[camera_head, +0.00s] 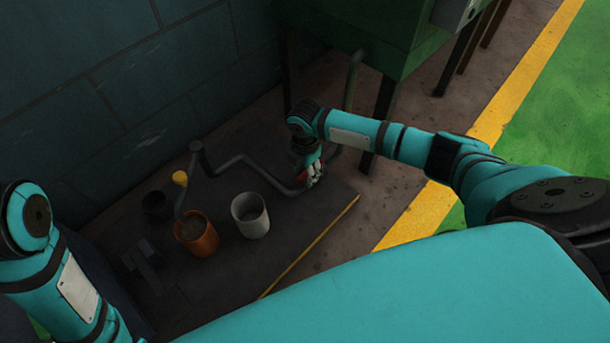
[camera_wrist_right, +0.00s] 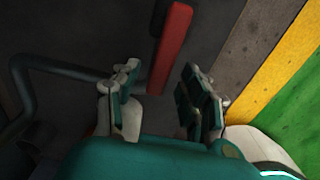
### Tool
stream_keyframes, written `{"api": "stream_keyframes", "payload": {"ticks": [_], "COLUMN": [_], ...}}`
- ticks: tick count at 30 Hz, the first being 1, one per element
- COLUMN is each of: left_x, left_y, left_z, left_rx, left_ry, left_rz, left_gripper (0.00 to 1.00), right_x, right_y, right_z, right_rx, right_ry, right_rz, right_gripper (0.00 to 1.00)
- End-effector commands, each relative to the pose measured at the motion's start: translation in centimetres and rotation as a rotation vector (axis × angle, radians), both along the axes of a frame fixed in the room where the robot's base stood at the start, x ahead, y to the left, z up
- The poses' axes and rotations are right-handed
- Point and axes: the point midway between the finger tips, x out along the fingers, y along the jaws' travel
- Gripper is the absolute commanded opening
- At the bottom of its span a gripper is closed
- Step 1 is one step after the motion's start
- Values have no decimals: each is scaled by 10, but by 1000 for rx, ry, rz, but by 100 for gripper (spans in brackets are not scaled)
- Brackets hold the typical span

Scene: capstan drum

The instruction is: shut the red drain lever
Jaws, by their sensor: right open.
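The red drain lever (camera_wrist_right: 172,48) is a straight red bar in the right wrist view. Its near end lies in the gap between the fingers of my right gripper (camera_wrist_right: 162,92), closer to the left finger. I cannot tell whether a finger touches it. In the head view my right gripper (camera_head: 314,174) points down at the bend of a dark pipe, and only small bits of red show beside its fingers. The gripper is open with nothing held. The lever's far end runs to the top of the wrist view. My left gripper is out of sight.
A dark pipe (camera_head: 240,160) runs over a dark platform with a yellow edge (camera_head: 310,245). A green cabinet (camera_head: 350,30) on legs stands behind.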

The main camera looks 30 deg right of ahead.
Motion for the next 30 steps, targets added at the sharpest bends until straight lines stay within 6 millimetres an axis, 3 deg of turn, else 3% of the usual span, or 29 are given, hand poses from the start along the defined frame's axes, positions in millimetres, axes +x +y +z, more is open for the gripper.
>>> {"api": "stream_keyframes", "payload": {"ticks": [10,20,30], "left_x": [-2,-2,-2], "left_y": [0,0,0], "left_z": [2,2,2], "left_rx": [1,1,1], "left_ry": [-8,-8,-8], "left_rz": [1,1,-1], "left_gripper": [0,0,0], "right_x": [0,0,0], "right_y": [0,0,0], "right_z": [-3,-3,-3], "right_rx": [0,0,0], "right_ry": [0,0,1], "right_rz": [0,0,0], "right_gripper": [43,0,0]}}
